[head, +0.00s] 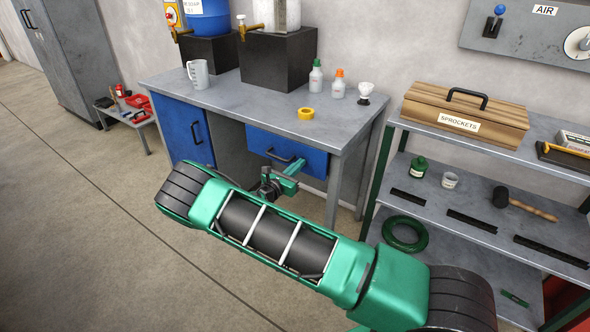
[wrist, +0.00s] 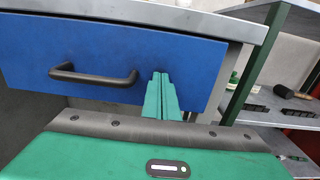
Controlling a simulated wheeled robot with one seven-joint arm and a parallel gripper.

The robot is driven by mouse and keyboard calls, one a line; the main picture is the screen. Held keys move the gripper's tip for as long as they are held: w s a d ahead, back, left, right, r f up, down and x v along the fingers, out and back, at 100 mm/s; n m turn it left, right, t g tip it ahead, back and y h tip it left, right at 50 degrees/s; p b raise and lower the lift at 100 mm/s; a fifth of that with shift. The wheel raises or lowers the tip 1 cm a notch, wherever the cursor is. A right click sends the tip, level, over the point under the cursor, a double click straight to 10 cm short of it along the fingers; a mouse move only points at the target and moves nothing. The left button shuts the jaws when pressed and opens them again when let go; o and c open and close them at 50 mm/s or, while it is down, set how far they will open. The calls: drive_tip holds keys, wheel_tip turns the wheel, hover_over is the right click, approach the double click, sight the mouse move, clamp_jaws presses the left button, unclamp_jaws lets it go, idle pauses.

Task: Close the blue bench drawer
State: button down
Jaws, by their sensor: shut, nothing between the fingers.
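The blue bench drawer (head: 262,143) is under the right part of the grey bench top, with a black bar handle (head: 280,159). In the wrist view the drawer's blue front (wrist: 110,48) fills the upper left, with its handle (wrist: 93,74) left of the fingers. The front sits close under the bench edge; I cannot tell whether it is fully flush. My gripper (head: 300,162) is shut and empty. Its green fingertips (wrist: 160,75) are at the drawer front, right of the handle and clear of it. Whether they touch the front is unclear.
A grey mug (head: 198,74), two bottles and a yellow tape roll (head: 306,113) stand on the bench. A blue cupboard door (head: 187,132) is left of the drawer. A shelf rack with a wooden sprocket box (head: 465,115) stands close on the right. The floor at left is clear.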

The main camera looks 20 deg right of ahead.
drive_tip(key=x, duration=0.3)
drive_tip(key=shift+w+d+r, duration=0.1)
drive_tip(key=shift+d+r, duration=0.1)
drive_tip(key=shift+d, duration=0.05)
